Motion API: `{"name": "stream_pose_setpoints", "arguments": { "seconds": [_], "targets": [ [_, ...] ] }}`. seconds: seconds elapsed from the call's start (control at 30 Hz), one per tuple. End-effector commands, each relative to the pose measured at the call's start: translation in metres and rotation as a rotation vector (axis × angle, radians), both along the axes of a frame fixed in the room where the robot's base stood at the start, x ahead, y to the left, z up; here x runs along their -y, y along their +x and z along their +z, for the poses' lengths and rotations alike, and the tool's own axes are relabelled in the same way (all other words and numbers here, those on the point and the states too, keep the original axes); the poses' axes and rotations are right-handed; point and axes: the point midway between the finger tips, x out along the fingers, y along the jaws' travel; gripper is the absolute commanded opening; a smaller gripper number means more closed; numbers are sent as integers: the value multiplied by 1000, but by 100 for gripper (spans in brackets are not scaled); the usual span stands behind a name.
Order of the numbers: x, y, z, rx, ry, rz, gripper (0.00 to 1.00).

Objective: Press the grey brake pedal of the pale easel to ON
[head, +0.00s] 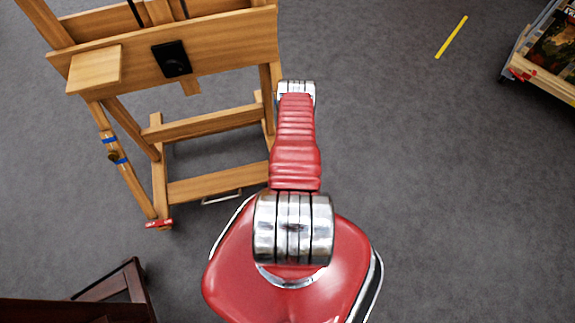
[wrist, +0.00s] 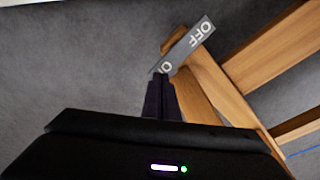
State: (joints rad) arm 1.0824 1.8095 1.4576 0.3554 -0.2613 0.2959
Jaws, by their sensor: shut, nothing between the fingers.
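The pale wooden easel (head: 215,118) stands at the upper left of the head view; part of its frame (wrist: 270,55) fills the right of the wrist view. The grey brake pedal (wrist: 193,42) shows in the wrist view at the end of a wooden foot, marked OFF at its upper end. The start of a second marking shows at its lower end, partly hidden by my fingers. My gripper (wrist: 161,82) is shut and empty, its tips at that lower end. I cannot tell whether they touch it or which way it is tipped. In the head view my arm hides gripper and pedal.
A red pedal (head: 158,223) sits at the easel's near left foot. A dark wooden frame (head: 128,284) stands at the bottom left. A cart with pictures (head: 545,55) is at the upper right. A yellow strip (head: 451,37) lies on the grey floor, which is open on the right.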

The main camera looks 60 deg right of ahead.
Motion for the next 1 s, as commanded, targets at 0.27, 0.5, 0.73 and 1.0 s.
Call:
{"name": "stream_pose_setpoints", "arguments": {
  "seconds": [0.27,0.5,0.73,1.0],
  "targets": [
    [0,0,0,0,0,0,0],
    [0,0,-2,0,0,-1,0],
    [0,0,-5,-1,0,-1,0],
    [0,0,-8,0,0,-1,0]
  ]
}}
